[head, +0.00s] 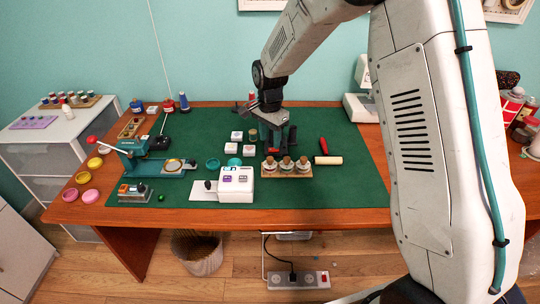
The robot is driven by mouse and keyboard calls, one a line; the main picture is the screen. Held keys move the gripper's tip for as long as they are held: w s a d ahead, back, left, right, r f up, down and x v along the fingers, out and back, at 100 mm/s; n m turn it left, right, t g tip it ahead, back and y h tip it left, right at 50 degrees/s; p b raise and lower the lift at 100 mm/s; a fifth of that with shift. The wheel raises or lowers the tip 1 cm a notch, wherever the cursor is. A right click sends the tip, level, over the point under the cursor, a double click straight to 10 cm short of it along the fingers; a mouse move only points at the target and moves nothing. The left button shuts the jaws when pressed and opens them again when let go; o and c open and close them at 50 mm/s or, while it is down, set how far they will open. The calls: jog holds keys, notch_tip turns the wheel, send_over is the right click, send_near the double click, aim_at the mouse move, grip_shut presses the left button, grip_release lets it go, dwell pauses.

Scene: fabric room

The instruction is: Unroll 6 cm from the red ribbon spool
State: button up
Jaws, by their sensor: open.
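My gripper (280,143) is open over the green mat, its fingers pointing down just behind a wooden rack (287,175). Three small whitish spools or jars with brownish tops (286,165) stand in a row on that rack. I cannot tell whether the fingers touch anything. No ribbon spool can be made out for certain.
The green mat (345,190) has bare room at front right. A red-handled roller (327,159) lies right of the rack. A white box (236,185), teal dishes and small white boxes stand left of it. A teal device (150,160) stands further left. My arm hides the right side.

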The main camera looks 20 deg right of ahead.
aim_at(270, 158)
notch_tip(270, 158, down, 8)
jog(key=shift+r, duration=0.2)
grip_shut()
